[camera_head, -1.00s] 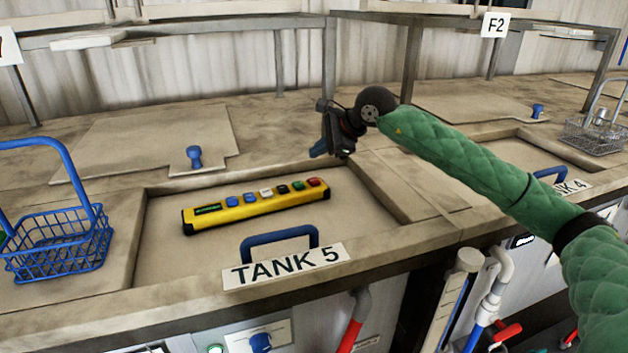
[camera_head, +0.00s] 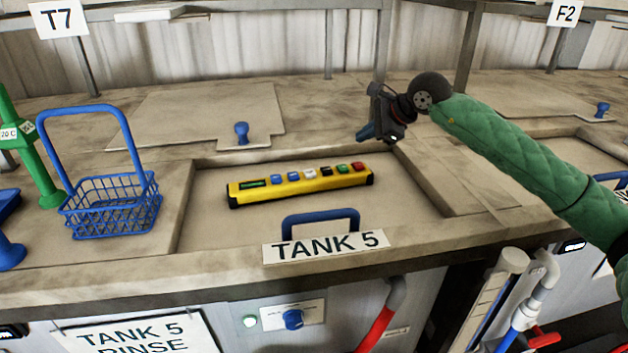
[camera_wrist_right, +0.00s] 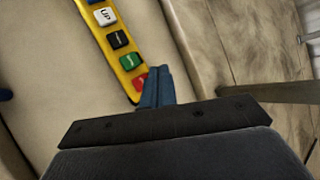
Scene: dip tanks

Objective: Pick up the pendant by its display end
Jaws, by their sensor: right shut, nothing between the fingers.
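The yellow pendant (camera_head: 322,182) lies on the recessed lid of tank 5, running left to right. Its display end, with a small dark green screen, is at the left; a red button is at the right end. My right gripper (camera_head: 364,134) is above and just behind the pendant's red-button end, away from the display. In the right wrist view its blue fingertips (camera_wrist_right: 157,88) are together and empty, beside the red button of the pendant (camera_wrist_right: 117,40); the display is out of that view. My left gripper is not in view.
A blue lid handle (camera_head: 320,218) stands in front of the pendant. A blue wire basket (camera_head: 110,205) and a green stand (camera_head: 38,150) are at the left. Behind lies a lid with a blue knob (camera_head: 241,132). Shelf posts rise at the back.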

